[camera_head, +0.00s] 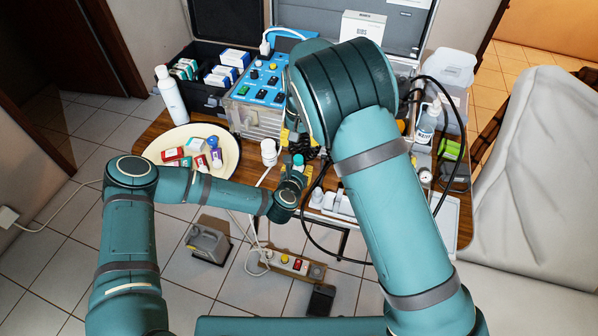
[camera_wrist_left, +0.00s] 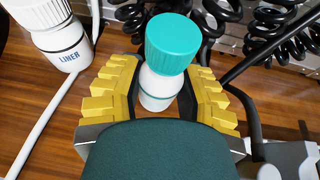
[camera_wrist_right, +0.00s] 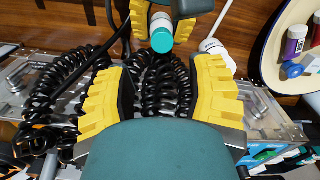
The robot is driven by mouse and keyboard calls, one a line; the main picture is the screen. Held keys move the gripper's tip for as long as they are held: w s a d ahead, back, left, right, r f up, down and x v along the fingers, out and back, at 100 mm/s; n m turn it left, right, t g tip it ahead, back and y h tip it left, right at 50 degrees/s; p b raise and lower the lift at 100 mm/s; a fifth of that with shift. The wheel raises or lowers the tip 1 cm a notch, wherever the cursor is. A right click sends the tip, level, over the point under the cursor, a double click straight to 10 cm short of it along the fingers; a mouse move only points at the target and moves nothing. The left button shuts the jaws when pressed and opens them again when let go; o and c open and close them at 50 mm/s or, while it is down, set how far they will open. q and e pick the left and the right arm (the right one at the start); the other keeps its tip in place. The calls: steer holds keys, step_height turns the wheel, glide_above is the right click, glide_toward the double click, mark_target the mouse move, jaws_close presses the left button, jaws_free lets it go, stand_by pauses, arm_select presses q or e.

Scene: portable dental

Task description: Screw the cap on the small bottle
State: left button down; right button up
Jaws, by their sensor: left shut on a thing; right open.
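The small white bottle (camera_wrist_left: 160,88) stands upright between the yellow fingers of my left gripper (camera_wrist_left: 163,80), which is shut on it. A teal cap (camera_wrist_left: 172,43) sits on top of the bottle; I cannot tell how tightly it is seated. The cap also shows in the head view (camera_head: 298,160) and near the top of the right wrist view (camera_wrist_right: 162,41). My right gripper (camera_wrist_right: 160,82) is open and empty, with its fingers spread close to the bottle, not touching the cap. In the head view my right arm partly hides it.
A white LINER bottle (camera_wrist_left: 62,38) stands on the wooden table beside the held bottle. A cream plate (camera_head: 158,151) with several small items is at the left. Black coiled cables (camera_wrist_right: 165,85) hang on the dental unit (camera_head: 250,115) behind. A clear-bodied bottle (camera_head: 428,122) stands at the right.

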mark_target(301, 156)
arm_select(q)
steer(key=shift+r, duration=0.1)
arm_select(e)
steer(key=n, duration=0.5)
steer(key=shift+r, duration=0.4)
steer(key=shift+f, duration=0.15)
steer(key=shift+f, duration=3.9)
steer(key=shift+w, duration=0.1)
jaws_close()
steer(key=shift+d, duration=0.1)
